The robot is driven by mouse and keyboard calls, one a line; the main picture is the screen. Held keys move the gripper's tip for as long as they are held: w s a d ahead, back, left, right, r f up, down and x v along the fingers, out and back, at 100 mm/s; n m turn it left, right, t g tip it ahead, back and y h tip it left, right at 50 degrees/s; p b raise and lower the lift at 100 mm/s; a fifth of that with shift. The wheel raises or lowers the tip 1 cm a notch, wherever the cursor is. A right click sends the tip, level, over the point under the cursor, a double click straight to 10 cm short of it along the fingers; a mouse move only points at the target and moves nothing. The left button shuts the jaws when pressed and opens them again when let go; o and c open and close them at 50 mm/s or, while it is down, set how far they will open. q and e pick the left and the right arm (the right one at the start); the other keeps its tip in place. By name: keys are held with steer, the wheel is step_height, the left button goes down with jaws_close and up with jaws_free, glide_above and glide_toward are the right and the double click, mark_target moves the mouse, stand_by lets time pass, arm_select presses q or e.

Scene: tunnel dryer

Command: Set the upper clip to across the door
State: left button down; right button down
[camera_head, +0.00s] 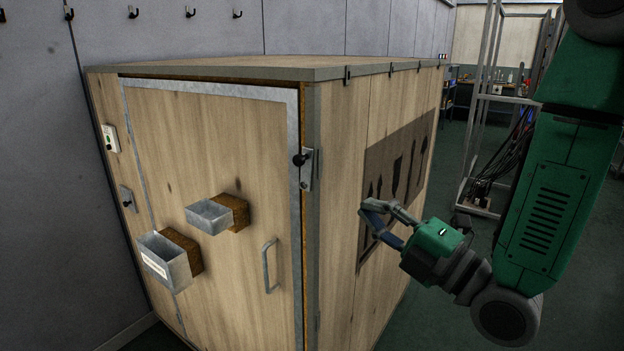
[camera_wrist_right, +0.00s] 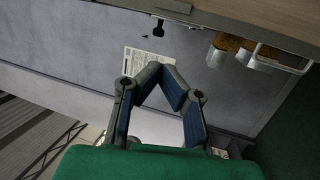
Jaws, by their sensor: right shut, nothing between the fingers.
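The wooden dryer door (camera_head: 225,135) stands in a grey metal frame and looks closed. The upper clip (camera_head: 306,168) is a black knob on a small metal plate at the door's right edge, near the top. In the right wrist view what appears to be this clip (camera_wrist_right: 160,24) shows at the top edge. Its exact turn is too small to tell. My right gripper (camera_head: 369,207) is shut and empty, to the right of and lower than the clip, in front of the side panel and apart from the clip. It also shows in the wrist view (camera_wrist_right: 163,79). My left gripper is out of view.
The door carries two metal boxes (camera_head: 166,261) (camera_head: 208,216) and a bar handle (camera_head: 268,265). A switch (camera_head: 111,138) and another latch (camera_head: 128,199) sit on the left. A metal rack with cables (camera_head: 492,150) stands behind at right. The floor beside the dryer looks free.

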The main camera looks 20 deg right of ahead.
mark_target(303, 163)
steer(key=b+x, duration=0.4)
steer(key=x, duration=0.8)
steer(key=shift+a, duration=0.2)
steer(key=shift+w+a+r, duration=0.1)
steer(key=shift+w+a, duration=0.1)
steer(key=shift+w, duration=0.3)
